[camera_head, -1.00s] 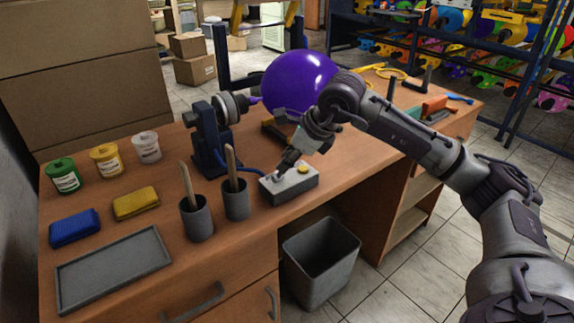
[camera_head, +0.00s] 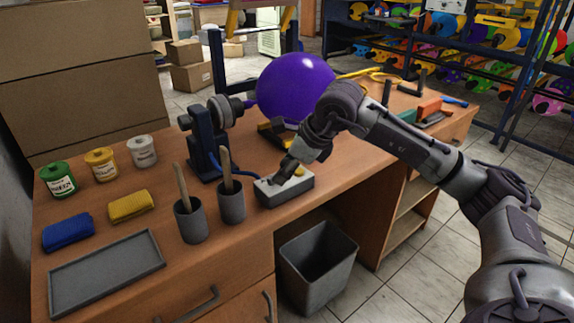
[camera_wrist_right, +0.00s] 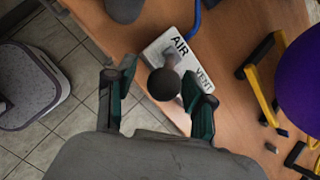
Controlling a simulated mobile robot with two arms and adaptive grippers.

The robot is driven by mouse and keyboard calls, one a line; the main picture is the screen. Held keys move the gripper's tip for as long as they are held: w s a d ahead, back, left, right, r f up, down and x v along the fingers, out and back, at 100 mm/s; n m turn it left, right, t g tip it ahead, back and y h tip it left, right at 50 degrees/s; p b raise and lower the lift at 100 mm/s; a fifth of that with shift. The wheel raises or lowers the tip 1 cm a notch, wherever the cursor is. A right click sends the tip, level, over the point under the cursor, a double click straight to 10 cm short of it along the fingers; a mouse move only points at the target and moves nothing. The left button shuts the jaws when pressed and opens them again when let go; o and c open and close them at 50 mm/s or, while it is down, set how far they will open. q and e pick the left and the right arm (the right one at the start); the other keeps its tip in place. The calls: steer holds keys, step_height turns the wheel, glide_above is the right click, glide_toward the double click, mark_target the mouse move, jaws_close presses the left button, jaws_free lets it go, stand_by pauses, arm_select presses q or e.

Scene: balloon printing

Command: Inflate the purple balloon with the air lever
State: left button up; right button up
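The purple balloon (camera_head: 297,90) is round and inflated, at the nozzle of a dark blue stand (camera_head: 206,143) on the desk. Part of it shows in the right wrist view (camera_wrist_right: 302,85). A grey control box (camera_head: 299,189) stands near the desk's front edge. In the wrist view the box (camera_wrist_right: 179,43) bears the words AIR and VENT and a lever with a dark round knob (camera_wrist_right: 163,84). My right gripper (camera_head: 281,174) is low over the box. Its fingers (camera_wrist_right: 163,97) are apart, with the knob between them; contact is unclear. My left gripper is out of view.
Two grey cups (camera_head: 191,222) with wooden sticks stand left of the box. A grey tray (camera_head: 106,272), blue and yellow cloths and several paint cans are further left. A grey bin (camera_head: 318,268) stands on the floor in front.

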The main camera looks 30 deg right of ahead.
steer(key=shift+r, duration=0.15)
steer(key=shift+r, duration=0.15)
steer(key=v, duration=1.1)
steer(key=shift+s+r, duration=0.2)
steer(key=shift+s, duration=0.05)
steer(key=shift+d, duration=0.15)
